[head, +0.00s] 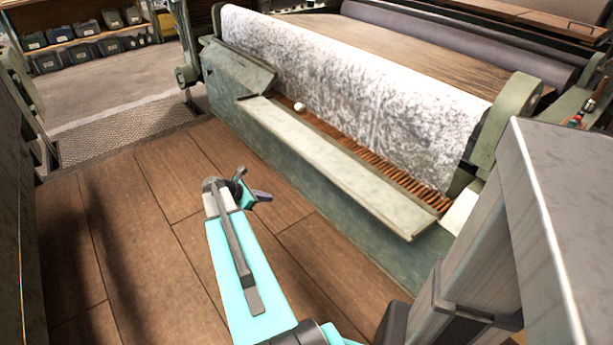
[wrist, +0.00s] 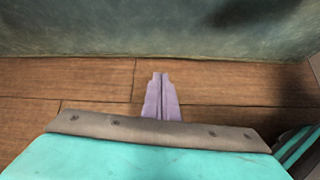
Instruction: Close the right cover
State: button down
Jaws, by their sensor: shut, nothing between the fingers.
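A long pale green cover panel (head: 345,168) juts out nearly flat along the front of the machine, and the brown slats (head: 400,182) behind it are exposed. It is right of a shorter sloped panel (head: 238,68), so I take it as the right cover. My gripper (head: 263,196) is in front of the machine, lower than the panel and apart from it. In the wrist view its purple fingers (wrist: 160,76) are shut and empty, pointing toward the green front wall (wrist: 160,28). The cover is not visible in the wrist view.
A white fuzzy roll (head: 350,90) lies behind the slats. A small white ball (head: 299,107) rests near the opening. A pale piece (head: 460,211) at the right end is partly hidden by my column. The wooden floor (head: 130,215) is clear at left.

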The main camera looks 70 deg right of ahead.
jog(key=s+d+r+n+g+h+b, duration=0.1)
jog(key=s+d+r, duration=0.4)
jog(key=d, duration=0.3)
jog(key=shift+s+d, duration=0.3)
jog(key=shift+d, duration=0.1)
jog(key=b+x, duration=0.2)
jog(key=x, duration=0.8)
jog(key=shift+s+d+r, duration=0.1)
jog(key=shift+d+r, duration=0.05)
jog(key=shift+r, duration=0.55)
jog(key=shift+s+d+r, duration=0.1)
jog(key=shift+s+r, duration=0.05)
jog(key=shift+r, duration=0.5)
jog(key=shift+s+d+r, duration=0.1)
jog(key=shift+d+r, duration=0.05)
jog(key=shift+r, duration=0.55)
jog(key=shift+s+d+r+p, duration=0.1)
jog(key=shift+r+p, duration=0.4)
jog(key=shift+p, duration=0.65)
